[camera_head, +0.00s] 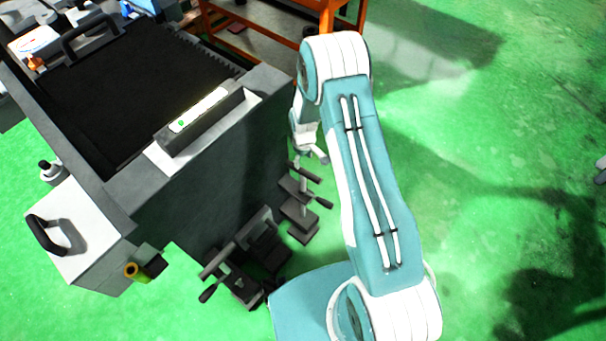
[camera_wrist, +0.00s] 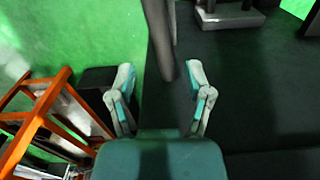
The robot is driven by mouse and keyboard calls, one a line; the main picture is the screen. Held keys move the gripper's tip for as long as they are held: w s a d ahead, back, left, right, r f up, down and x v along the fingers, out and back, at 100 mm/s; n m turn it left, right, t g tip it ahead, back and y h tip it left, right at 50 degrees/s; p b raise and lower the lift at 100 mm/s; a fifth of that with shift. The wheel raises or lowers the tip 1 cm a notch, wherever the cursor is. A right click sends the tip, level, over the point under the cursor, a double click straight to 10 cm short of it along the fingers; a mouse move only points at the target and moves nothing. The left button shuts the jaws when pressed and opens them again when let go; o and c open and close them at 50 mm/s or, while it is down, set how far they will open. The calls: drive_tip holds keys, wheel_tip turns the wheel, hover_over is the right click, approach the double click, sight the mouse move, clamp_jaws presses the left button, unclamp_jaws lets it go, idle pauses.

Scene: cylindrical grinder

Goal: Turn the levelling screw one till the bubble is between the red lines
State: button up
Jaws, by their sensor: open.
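A level (camera_head: 200,112) with a pale strip lies on the near edge of the dark grey machine. A small green spot, likely the bubble, is near its lower left end; red lines are too small to make out. Levelling screws with bar handles stand at the machine's foot: one at the right (camera_head: 302,190), others lower left (camera_head: 235,272). Which is number one I cannot tell. My gripper (camera_head: 318,157) is partly hidden by my arm, just above the right screw. In the wrist view, my gripper (camera_wrist: 161,78) is open and empty, with a grey post (camera_wrist: 161,38) beyond its fingertips.
The machine's dark grey side wall (camera_head: 215,185) stands close left of my gripper. An orange rack (camera_head: 270,35) stands behind my arm and also shows in the wrist view (camera_wrist: 45,115). Green floor (camera_head: 490,170) is open at the right.

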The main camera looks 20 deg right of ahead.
sight(303, 176)
wheel_tip(303, 176, down, 11)
drive_tip(key=shift+f, duration=0.1)
idle(0.4)
clamp_jaws()
